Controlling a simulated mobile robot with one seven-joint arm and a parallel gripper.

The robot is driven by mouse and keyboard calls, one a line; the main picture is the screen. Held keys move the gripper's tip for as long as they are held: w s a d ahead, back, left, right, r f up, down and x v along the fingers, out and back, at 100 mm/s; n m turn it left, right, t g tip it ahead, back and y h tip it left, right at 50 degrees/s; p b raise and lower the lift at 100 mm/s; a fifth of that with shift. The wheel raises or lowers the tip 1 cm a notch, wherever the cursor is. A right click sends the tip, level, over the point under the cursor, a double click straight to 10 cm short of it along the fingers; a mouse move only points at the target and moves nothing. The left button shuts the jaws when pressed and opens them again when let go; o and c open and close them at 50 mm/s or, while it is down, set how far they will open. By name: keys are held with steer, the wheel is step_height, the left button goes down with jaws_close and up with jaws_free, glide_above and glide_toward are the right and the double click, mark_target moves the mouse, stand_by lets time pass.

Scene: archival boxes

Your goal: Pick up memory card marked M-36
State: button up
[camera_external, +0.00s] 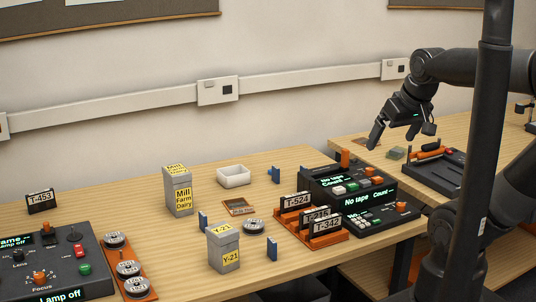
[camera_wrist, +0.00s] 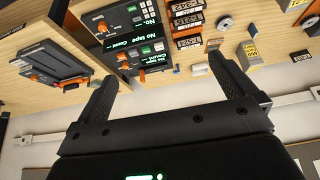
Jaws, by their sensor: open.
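No marking M-36 is legible in either view, so I cannot tell which thing is the memory card. Small blue upright pieces stand on the left table, one (camera_external: 203,220) beside the Y-21 box and another (camera_external: 272,250) nearer the front. My gripper (camera_external: 396,132) is open and empty, in the air above the right table. In the wrist view its two fingers (camera_wrist: 162,70) are spread apart, with nothing between them in contact.
A device reading "No tape" (camera_external: 370,198) stands at the left table's right end, beside an orange rack (camera_external: 322,238) of labelled tapes. Grey boxes (camera_external: 178,190) and a white tray (camera_external: 233,176) stand left of it. Another device (camera_external: 438,172) sits on the right table. A wall lies behind.

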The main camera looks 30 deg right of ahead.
steer(key=shift+c, duration=0.3)
steer(key=c, duration=1.3)
steer(key=shift+c, duration=0.2)
steer(key=g, duration=0.6)
glide_above(272, 240)
step_height(272, 240, down, 18)
steer(key=shift+m, duration=0.4)
steer(key=f, duration=0.5)
steer(key=shift+d+f, duration=0.25)
steer(key=shift+d, duration=0.15)
steer(key=shift+w+a+f, duration=0.1)
steer(key=shift+a+f, duration=0.1)
steer(key=shift+f, duration=1.15)
steer(key=shift+a+f, duration=0.15)
steer(key=shift+f, duration=1.15)
